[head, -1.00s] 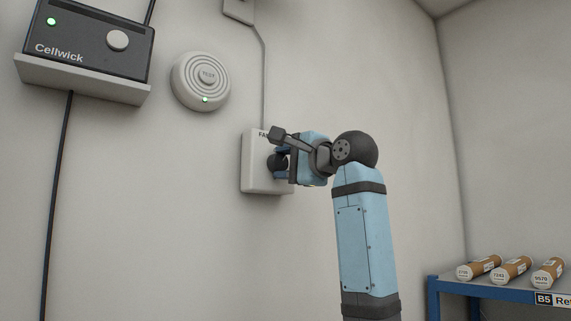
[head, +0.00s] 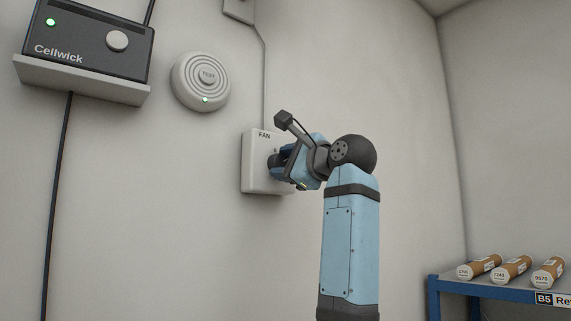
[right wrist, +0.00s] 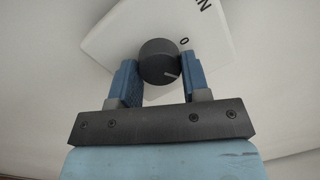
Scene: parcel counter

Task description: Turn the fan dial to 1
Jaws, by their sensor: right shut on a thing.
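The white fan plate (head: 255,165), marked FAN, is fixed on the wall left of my right arm in the head view. Its dark round dial (right wrist: 159,62) sits between the two blue fingers of my right gripper (right wrist: 160,75) in the right wrist view. The fingers are shut on the dial's sides. A light pointer line shows on the dial's lower right, and a 0 is printed on the plate at its upper right. The other marks are hidden. In the head view my right gripper (head: 280,160) covers most of the dial. My left gripper is out of view.
A conduit (head: 264,85) runs above the fan plate. A blue rack (head: 435,300) with cardboard tubes (head: 511,269) stands at lower right.

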